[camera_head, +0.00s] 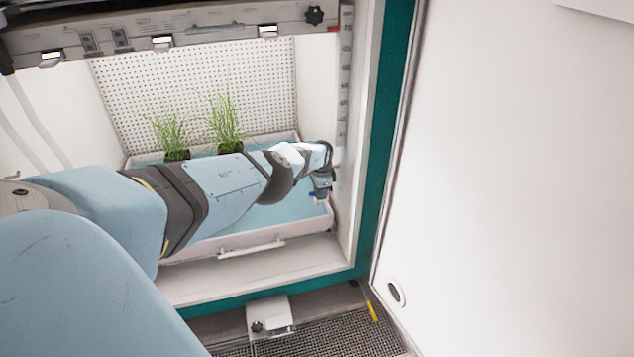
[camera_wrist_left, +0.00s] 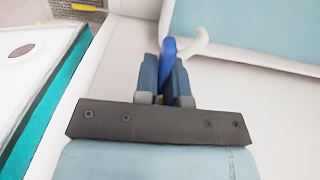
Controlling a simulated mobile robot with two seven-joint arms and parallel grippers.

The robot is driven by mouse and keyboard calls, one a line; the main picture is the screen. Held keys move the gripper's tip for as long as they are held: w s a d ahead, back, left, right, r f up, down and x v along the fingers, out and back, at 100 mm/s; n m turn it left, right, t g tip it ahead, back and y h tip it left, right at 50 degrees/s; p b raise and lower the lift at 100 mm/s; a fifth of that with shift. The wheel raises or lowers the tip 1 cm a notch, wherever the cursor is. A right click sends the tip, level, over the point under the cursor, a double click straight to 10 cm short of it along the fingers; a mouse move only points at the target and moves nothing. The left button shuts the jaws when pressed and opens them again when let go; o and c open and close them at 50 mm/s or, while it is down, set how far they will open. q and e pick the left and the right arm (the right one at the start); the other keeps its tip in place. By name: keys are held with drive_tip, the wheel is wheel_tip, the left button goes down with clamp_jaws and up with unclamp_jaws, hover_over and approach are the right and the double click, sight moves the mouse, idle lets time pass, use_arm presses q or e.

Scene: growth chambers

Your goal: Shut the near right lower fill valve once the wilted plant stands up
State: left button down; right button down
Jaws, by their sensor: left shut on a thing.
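My left gripper (camera_head: 322,188) reaches across the front of the chamber to the right front corner of the tray (camera_head: 262,243). In the left wrist view its fingers (camera_wrist_left: 166,80) are shut on the blue valve handle (camera_wrist_left: 168,47), which sticks out beyond the fingertips. A white curved pipe (camera_wrist_left: 197,40) shows beside the handle. Two grassy plants, a left one (camera_head: 168,130) and a right one (camera_head: 226,118), stand upright at the back of the tray. Their lower parts are partly hidden by my arm. My right gripper is not in view.
The tray's floor is light blue. A perforated white panel (camera_head: 200,85) leans behind the plants. The chamber's teal frame edge (camera_head: 372,150) and white open door (camera_head: 500,170) are close on the right. A small yellow-handled item (camera_head: 373,311) is below by the grating (camera_head: 325,340).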

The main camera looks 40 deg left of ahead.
use_arm(q)
drive_tip(key=shift+d+f, duration=0.1)
drive_tip(key=shift+d, duration=0.2)
drive_tip(key=c, duration=1.2)
unclamp_jaws()
drive_tip(key=shift+a, duration=0.15)
drive_tip(key=shift+a, duration=0.1)
drive_tip(key=shift+r, duration=0.2)
